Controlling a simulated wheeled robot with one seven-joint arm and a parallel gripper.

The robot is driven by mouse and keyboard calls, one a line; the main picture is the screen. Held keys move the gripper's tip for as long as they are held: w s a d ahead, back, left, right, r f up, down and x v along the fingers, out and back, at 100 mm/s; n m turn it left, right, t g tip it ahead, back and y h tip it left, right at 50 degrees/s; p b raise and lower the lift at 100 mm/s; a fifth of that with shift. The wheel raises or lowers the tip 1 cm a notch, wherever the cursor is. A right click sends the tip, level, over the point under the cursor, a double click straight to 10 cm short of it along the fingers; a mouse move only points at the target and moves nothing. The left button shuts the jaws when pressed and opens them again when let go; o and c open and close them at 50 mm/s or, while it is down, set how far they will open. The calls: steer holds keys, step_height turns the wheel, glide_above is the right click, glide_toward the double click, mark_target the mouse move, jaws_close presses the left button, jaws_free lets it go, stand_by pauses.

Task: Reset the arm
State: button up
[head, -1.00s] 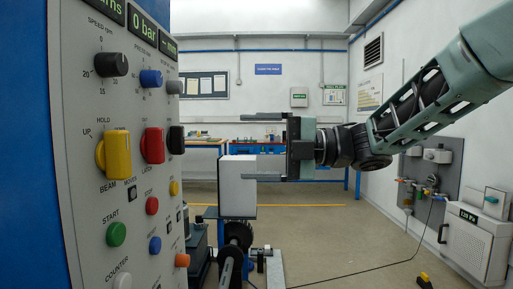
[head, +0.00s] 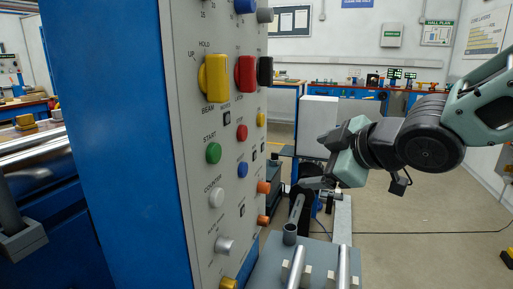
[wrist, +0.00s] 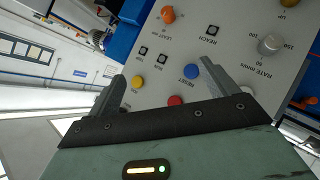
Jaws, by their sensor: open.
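My gripper (head: 325,160) is to the right of the control panel (head: 205,130) in the head view, tilted toward the panel. In the wrist view the two fingers of my gripper (wrist: 160,85) stand apart with nothing held between them. Beyond them is the panel face with a blue RESET button (wrist: 191,72), a red button (wrist: 175,100) and an orange button (wrist: 168,14). The fingers look clear of the panel, though the exact gap cannot be told.
A white box (head: 318,125) stands behind my gripper. Machine parts with metal rods (head: 297,265) lie low in front of the panel. A blue cabinet side (head: 110,140) fills the left. Open floor (head: 400,255) lies to the right.

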steer(key=s+d+f+m+g+h, duration=0.1)
steer(key=s+f+m+g+h, duration=0.45)
steer(key=s, duration=0.75)
steer(key=s+d+f+m+g, duration=0.15)
steer(key=s+f+g, duration=0.5)
steer(key=s, duration=0.65)
step_height(320, 180, up, 13)
steer(key=t+p, duration=0.1)
steer(key=p, duration=1.4)
steer(key=shift+w+a+t, duration=0.3)
steer(key=shift+a, duration=0.05)
steer(key=shift+f, duration=0.15)
